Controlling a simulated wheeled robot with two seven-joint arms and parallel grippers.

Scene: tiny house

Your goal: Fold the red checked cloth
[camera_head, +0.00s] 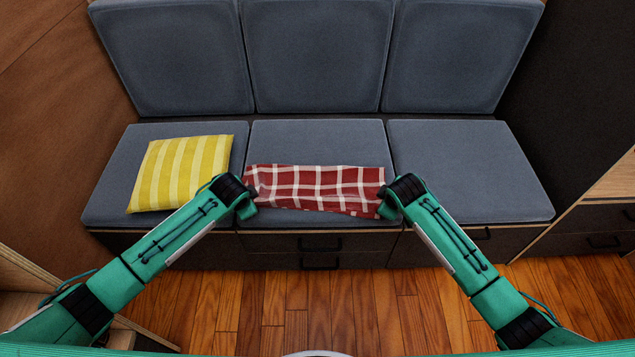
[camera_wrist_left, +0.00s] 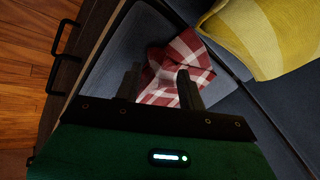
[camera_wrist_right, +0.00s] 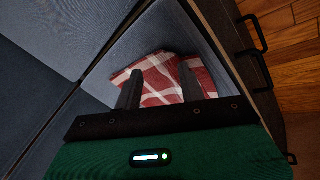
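The red checked cloth (camera_head: 315,188) lies on the middle seat cushion as a wide, short strip, its long side running left to right. My left gripper (camera_head: 250,203) is at the cloth's left end and my right gripper (camera_head: 382,207) is at its right end. In the left wrist view the fingers (camera_wrist_left: 160,82) are apart, with the cloth (camera_wrist_left: 185,62) showing between and beyond them. In the right wrist view the fingers (camera_wrist_right: 160,85) are also apart, with the cloth (camera_wrist_right: 158,72) between and beyond them. Whether either fingertip touches the cloth is unclear.
A yellow striped pillow (camera_head: 182,172) lies on the left seat cushion, close to my left gripper. The right seat cushion (camera_head: 465,170) is bare. Grey back cushions (camera_head: 318,55) stand behind. Drawers with dark handles (camera_head: 320,262) are under the seat, above a wooden floor.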

